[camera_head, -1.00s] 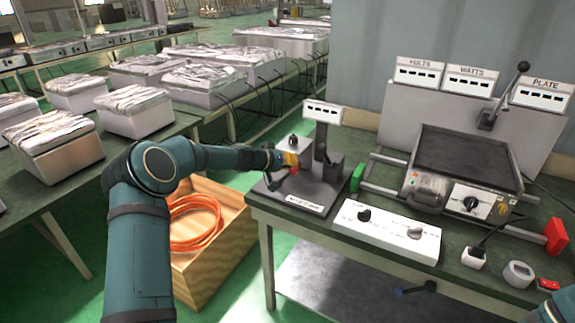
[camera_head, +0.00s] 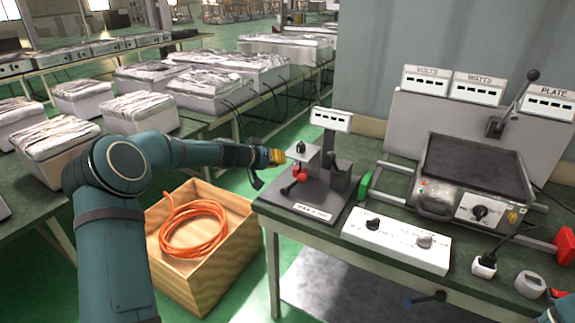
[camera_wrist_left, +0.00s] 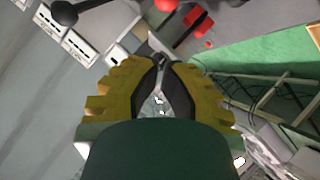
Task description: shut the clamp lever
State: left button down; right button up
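The clamp fixture (camera_head: 322,205) stands on a dark base plate at the left end of the bench. It has a grey block, a dark upright post and a red ball knob (camera_head: 301,176). A thin black lever (camera_head: 288,188) with a dark knob sticks out low toward the front left. I cannot tell which of these is the clamp lever. My left gripper (camera_head: 279,157), with yellow fingers, is just left of the grey block, apart from the red knob. In the left wrist view its fingertips (camera_wrist_left: 160,60) meet with nothing seen between them. My right gripper is out of view.
A white control box (camera_head: 396,238) with two knobs and a hot-plate press (camera_head: 470,175) stand to the right. A wooden crate with an orange cable (camera_head: 193,228) is on the floor below my left arm.

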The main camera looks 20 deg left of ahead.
pick_arm(q)
jog(key=v, duration=0.5)
dwell(0.4)
jog(key=s+d+f+g, duration=0.3)
jog(key=s+d+f, duration=0.2)
jog(key=d+f, duration=0.4)
jog(key=s+d+f+g, duration=0.3)
jog(key=s+d+f, duration=0.3)
jog(key=f, duration=0.6)
jog(key=s+d+f+g, duration=0.1)
jog(key=s+d+f, duration=0.2)
jog(key=s, duration=0.4)
jog(key=s+d+f+m+g+y, duration=0.1)
jog(key=s+d+f, duration=0.2)
jog(key=s+d, duration=0.3)
jog(key=s+d+f+g, duration=0.1)
jog(key=s+d+f, duration=0.3)
jog(key=s, duration=0.5)
jog(key=shift+s+d+g+y, duration=0.2)
jog(key=shift+s+g+y, duration=0.1)
jog(key=shift+g+y, duration=0.1)
